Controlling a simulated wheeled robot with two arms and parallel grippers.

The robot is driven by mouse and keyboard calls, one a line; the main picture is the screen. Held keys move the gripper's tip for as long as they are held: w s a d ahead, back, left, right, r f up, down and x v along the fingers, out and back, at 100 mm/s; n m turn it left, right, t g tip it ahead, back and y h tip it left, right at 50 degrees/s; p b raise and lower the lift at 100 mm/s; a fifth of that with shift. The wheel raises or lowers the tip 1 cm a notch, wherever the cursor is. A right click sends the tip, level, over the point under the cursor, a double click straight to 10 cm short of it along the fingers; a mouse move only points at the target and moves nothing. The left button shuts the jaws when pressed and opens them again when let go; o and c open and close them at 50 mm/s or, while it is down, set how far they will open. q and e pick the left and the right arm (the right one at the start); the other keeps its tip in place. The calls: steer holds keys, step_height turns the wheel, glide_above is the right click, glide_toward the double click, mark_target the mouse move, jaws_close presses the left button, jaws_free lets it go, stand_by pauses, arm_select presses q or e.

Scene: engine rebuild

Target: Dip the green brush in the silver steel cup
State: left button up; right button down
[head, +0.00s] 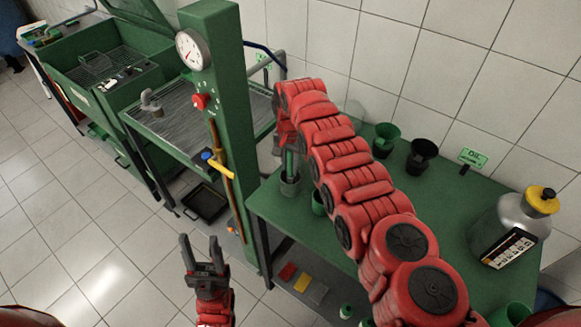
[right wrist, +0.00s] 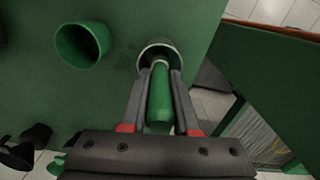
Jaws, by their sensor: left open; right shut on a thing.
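The silver steel cup (head: 290,186) stands on the green table near its left corner. In the right wrist view its pale rim (right wrist: 145,46) shows at the top middle. My right gripper (right wrist: 160,78) is shut on the green brush (right wrist: 160,105), with one finger on each side of the handle. The brush (head: 290,161) is about upright above the cup, and its lower end is within the cup's mouth. The bristles are hidden, so I cannot tell how deep they reach. My left gripper (head: 203,252) is open and empty, left of the table over the floor.
A green cup (right wrist: 82,45) stands beside the steel cup. Green (head: 385,138) and black (head: 422,155) funnel-like cups stand further back, near a small green sign (head: 473,157). A yellow-capped jug (head: 520,225) is at the right. A green press post (head: 222,120) rises left of the table.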

step_height(320, 180, up, 3)
steer(key=shift+f+p, duration=0.15)
steer(key=shift+p, duration=1)
steer(key=shift+r+p, duration=0.75)
steer(key=shift+r, duration=0.7)
step_height(320, 180, up, 2)
steer(key=shift+r, duration=1.2)
steer(key=shift+r, duration=2)
